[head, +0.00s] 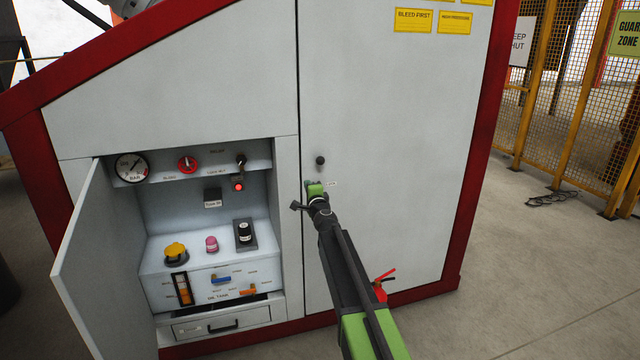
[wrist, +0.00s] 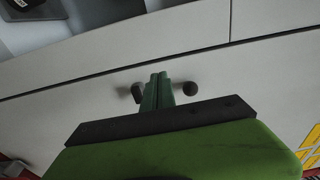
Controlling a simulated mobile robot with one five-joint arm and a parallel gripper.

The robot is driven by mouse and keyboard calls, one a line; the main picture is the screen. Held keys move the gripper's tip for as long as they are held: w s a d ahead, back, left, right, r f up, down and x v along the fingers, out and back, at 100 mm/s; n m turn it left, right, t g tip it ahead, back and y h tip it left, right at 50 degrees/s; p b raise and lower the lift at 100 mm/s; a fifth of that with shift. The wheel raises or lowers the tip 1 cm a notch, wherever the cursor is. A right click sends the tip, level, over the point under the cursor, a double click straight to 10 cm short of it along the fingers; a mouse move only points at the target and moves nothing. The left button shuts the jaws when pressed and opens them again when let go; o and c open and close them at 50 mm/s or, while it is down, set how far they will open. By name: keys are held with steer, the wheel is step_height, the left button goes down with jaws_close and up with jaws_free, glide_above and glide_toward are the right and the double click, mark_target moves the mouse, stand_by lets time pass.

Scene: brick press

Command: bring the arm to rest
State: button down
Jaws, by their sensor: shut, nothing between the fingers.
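My arm reaches up in front of the light grey cabinet panel (head: 400,130). My gripper (head: 314,187) is shut and empty at the panel's left edge, just right of the open compartment. In the wrist view its green fingers (wrist: 159,78) are together and point at the panel, with a dark round knob (wrist: 190,88) to their right and a dark knob-like part (wrist: 138,92) to their left. In the head view a black knob (head: 320,160) sits just above the gripper. I cannot tell whether the fingertips touch the panel.
The compartment's door (head: 95,265) stands open at left. Inside are a gauge (head: 131,167), a red dial (head: 187,164), a lit red lamp (head: 238,184), a yellow cap (head: 175,252) and a pink cap (head: 211,244). A red-handled valve (head: 381,290) is beside my arm. Floor at right is mostly clear before the mesh fence (head: 575,100).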

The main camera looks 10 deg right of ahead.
steer(key=s+a+f+n+g+y, duration=0.1)
steer(key=s+a+f+n+g, duration=0.3)
steer(key=s, duration=0.5)
steer(key=s+a+f+n+g+y, duration=0.1)
steer(key=s+f+n+g+y, duration=0.1)
steer(key=s+f+n, duration=0.5)
steer(key=s+a+f+n+g+y, duration=0.1)
steer(key=s+a+f+n+g, duration=0.2)
steer(key=s, duration=0.7)
steer(key=s+d+f+n+g+h, duration=0.25)
steer(key=s+d+f+g, duration=0.2)
steer(key=s, duration=0.55)
steer(key=s+d+f+n+g+h, duration=0.1)
steer(key=s+d+f+g+h, duration=0.2)
steer(key=s+d+f, duration=0.5)
steer(key=s+a+r+p, duration=0.1)
steer(key=s+r+p, duration=0.1)
steer(key=r+p, duration=0.6)
steer(key=s+r+g+p, duration=0.1)
steer(key=s+r+p, duration=0.1)
steer(key=r+p, duration=0.7)
step_height(320, 180, up, 3)
steer(key=shift+a+r+p, duration=0.15)
steer(key=shift+a+p, duration=0.15)
steer(key=shift+a, duration=0.05)
